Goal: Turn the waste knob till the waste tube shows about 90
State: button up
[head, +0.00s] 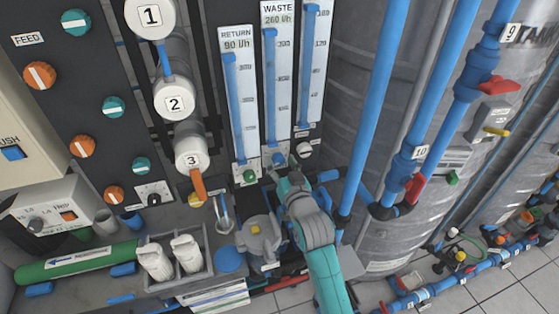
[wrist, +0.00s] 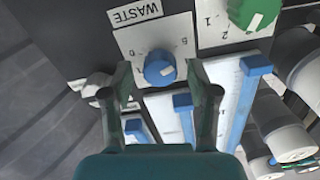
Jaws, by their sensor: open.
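The waste knob (wrist: 160,68) is a blue dial with a white pointer line on a white plate under an upside-down WASTE label in the wrist view. In the head view the knob (head: 279,159) shows small below the waste tube. The waste tube (head: 269,85) has a tall blue column, and its label reads 260 l/h. My gripper (wrist: 161,78) is open, one finger on each side of the blue knob, with visible gaps. In the head view my gripper (head: 285,178) is just below the tubes, its fingers hard to make out.
The return tube (head: 236,100), labelled 90 l/h, stands left of the waste tube, and another tube (head: 313,70) stands right. A green knob (wrist: 254,12) is beside the waste knob. A whitish knob (wrist: 98,88) lies on the other side. Blue pipes (head: 375,100) rise at right.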

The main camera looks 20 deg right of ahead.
jog(key=shift+w, duration=0.65)
grip_shut()
jog(key=shift+m, duration=0.3)
jog(key=m, duration=0.3)
jog(key=shift+d+m, duration=0.1)
jog(key=shift+m, duration=2.5)
